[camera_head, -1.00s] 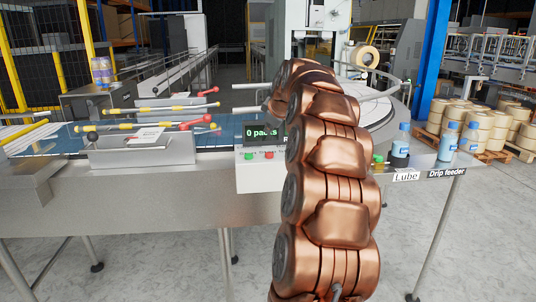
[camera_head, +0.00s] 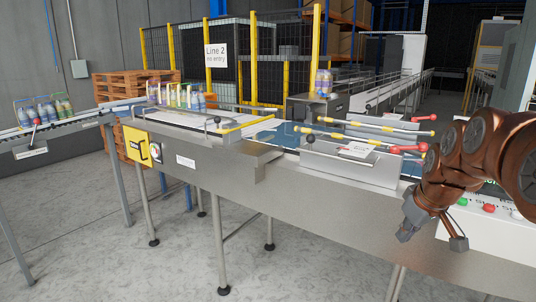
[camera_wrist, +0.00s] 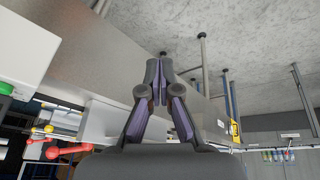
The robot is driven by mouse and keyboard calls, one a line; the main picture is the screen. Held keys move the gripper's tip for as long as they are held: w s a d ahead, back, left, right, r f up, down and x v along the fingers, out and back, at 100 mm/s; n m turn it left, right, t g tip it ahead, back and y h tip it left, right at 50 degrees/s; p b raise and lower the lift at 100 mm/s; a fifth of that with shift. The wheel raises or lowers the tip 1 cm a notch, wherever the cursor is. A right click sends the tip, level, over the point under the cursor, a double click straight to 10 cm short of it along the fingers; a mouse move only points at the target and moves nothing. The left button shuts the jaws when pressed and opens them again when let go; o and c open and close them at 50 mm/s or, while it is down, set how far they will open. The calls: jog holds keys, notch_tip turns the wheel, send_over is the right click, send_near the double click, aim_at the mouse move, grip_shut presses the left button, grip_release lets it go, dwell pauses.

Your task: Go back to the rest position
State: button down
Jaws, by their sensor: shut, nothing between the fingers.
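My gripper (camera_head: 408,236) hangs at the end of my copper-coloured arm at the right of the head view. It is in front of the steel machine's front panel, to the left of the control box (camera_head: 480,235), and points downward. In the wrist view my gripper (camera_wrist: 158,66) shows with its fingers together and nothing between them. The machine's steel side and the grey floor show beyond the fingers. No object is held.
The steel conveyor machine (camera_head: 250,190) runs across the view, with red-knobbed yellow rods (camera_head: 340,139) on top. Several bottles (camera_head: 185,97) stand on the line. A wooden pallet stack (camera_head: 130,86) and fence are behind. The floor (camera_head: 90,215) in front is clear.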

jog(key=s+a+f+m+g, duration=0.1)
jog(key=s+a+f, duration=0.3)
jog(key=s, duration=0.6)
jog(key=s+a+f+m+g, duration=0.1)
jog(key=s+a+f+g, duration=0.2)
jog(key=s+a, duration=0.3)
jog(key=s+a+f+m+g, duration=0.1)
jog(key=s+a+f, duration=0.3)
jog(key=s, duration=1)
notch_tip(320, 180, down, 2)
jog(key=shift+a+f+g, duration=0.1)
jog(key=shift+a+g, duration=0.3)
jog(key=shift+g, duration=0.2)
